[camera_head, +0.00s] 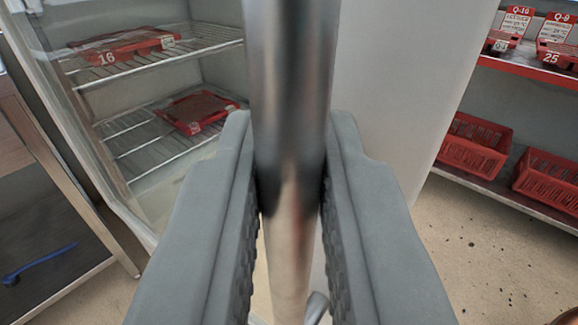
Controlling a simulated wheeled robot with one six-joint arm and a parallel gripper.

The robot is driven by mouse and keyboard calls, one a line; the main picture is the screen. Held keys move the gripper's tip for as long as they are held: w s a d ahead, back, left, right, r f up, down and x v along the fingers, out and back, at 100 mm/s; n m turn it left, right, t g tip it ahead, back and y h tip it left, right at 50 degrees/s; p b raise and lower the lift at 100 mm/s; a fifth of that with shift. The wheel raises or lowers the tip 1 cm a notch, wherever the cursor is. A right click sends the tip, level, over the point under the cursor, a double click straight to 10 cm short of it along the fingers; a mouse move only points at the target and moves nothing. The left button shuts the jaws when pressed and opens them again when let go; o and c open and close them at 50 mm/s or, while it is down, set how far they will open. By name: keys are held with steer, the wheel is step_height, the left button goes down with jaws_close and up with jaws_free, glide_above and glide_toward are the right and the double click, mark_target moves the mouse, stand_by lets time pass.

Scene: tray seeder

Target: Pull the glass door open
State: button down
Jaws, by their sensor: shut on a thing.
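My gripper (291,200) is shut on a shiny round metal handle bar (290,75) that runs from top to bottom through the middle of the view. The two grey fingers press on its left and right sides. The glass door (60,105) shows at the left, with a pale frame, and wire shelves are seen behind or beside it. I cannot tell how far the door stands open. The lower end of the handle is partly hidden between my fingers.
Red trays, one marked 16 (125,46) and another (197,111), lie on the wire shelves. A white panel (400,80) stands right of the handle. A shelf unit with red crates (474,146) is at the right. A metal-framed table (60,170) is at the left. Speckled floor (470,260) is clear.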

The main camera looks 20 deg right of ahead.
steer(key=shift+w+r, duration=0.1)
steer(key=shift+r, duration=0.05)
steer(key=c, duration=1.5)
jaws_free()
steer(key=shift+w, duration=0.15)
steer(key=v, duration=1.7)
steer(key=shift+s, duration=0.25)
